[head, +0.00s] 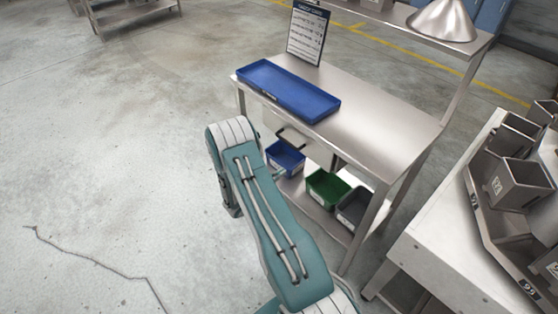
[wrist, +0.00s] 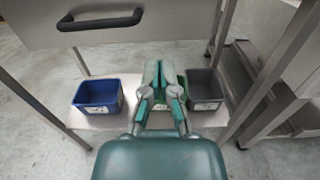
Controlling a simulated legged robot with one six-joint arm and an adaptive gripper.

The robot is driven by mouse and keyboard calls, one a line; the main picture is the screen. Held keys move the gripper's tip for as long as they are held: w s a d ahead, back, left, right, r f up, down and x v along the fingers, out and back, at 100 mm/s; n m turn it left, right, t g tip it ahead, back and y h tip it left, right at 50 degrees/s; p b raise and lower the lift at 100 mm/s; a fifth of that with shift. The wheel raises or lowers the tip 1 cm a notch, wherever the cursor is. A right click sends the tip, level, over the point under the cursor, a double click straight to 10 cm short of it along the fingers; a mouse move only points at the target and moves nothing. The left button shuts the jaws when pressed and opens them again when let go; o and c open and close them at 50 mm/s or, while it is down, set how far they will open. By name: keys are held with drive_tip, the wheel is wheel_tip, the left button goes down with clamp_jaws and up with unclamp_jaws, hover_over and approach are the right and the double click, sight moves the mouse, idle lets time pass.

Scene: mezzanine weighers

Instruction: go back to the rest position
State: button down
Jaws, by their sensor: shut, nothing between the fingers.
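My gripper (wrist: 163,88) is in the middle of the wrist view, with its fingers together and nothing between them. It points toward the lower shelf of the steel bench, in front of the green bin (wrist: 182,92), which it partly hides.
On the lower shelf (wrist: 110,121) stand a blue bin (wrist: 98,94), the green bin and a grey bin (wrist: 204,90). A drawer with a dark handle (wrist: 100,22) is above them. A weigher with grey buckets (head: 520,185) stands at right. Floor (head: 110,150) at left is clear.

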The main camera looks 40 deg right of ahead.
drive_tip(key=s+a+r+m+g+y, duration=0.25)
drive_tip(key=a+r+m, duration=0.2)
drive_tip(key=r, duration=0.65)
drive_tip(key=s+a+r+m+g+y, duration=0.2)
drive_tip(key=s+a+r+m+y, duration=0.15)
drive_tip(key=r+m, duration=0.45)
drive_tip(key=s+a+r+m+t+y, duration=0.3)
drive_tip(key=s+a+r+y, duration=0.3)
drive_tip(key=a, duration=0.5)
drive_tip(key=s+a+r+m+t+y, duration=0.3)
drive_tip(key=s+a+r+t+y, duration=0.3)
drive_tip(key=s+a+r, duration=0.3)
wheel_tip(320, 180, up, 2)
drive_tip(key=shift+a, duration=1.15)
drive_tip(key=shift+t, duration=0.25)
